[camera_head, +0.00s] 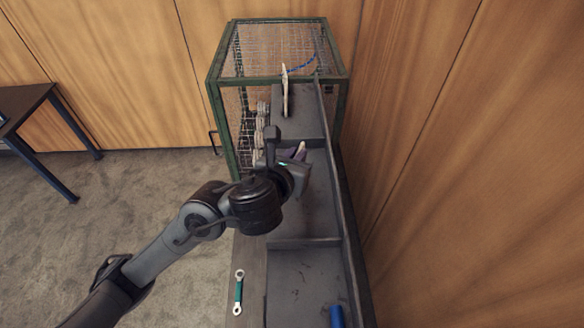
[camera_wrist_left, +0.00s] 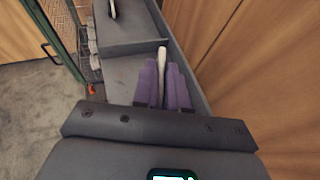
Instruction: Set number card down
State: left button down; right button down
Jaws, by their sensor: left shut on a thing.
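My left gripper (camera_head: 299,156) reaches over the grey compartmented tray (camera_head: 314,205). In the left wrist view its purple fingers (camera_wrist_left: 164,86) are shut on a thin pale number card (camera_wrist_left: 162,62), seen edge-on. The card stands upright between the fingers, over the tray's middle compartment, and its far end points towards the divider. In the head view only the card's pale tip (camera_head: 301,147) shows. Whether it touches the tray floor I cannot tell. My right gripper is not in view.
A second thin pale piece (camera_head: 285,92) stands upright in the far compartment. A green-framed wire cage (camera_head: 222,90) surrounds that end. A green-handled wrench (camera_head: 239,291) lies on the left ledge, and a blue cylinder (camera_head: 336,317) is at the near end. A wooden wall (camera_head: 430,150) is close on the right.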

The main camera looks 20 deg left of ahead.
pick_arm(q)
jog(key=shift+w+a+f, duration=0.1)
jog(key=shift+a+f, duration=0.2)
jog(key=shift+a, duration=0.2)
jog(key=shift+f+b, duration=1.15)
jog(key=shift+f, duration=0.8)
jog(key=shift+f, duration=0.1)
jog(key=shift+f, duration=0.15)
jog(key=c, duration=1.2)
grip_release()
jog(key=shift+o, duration=0.2)
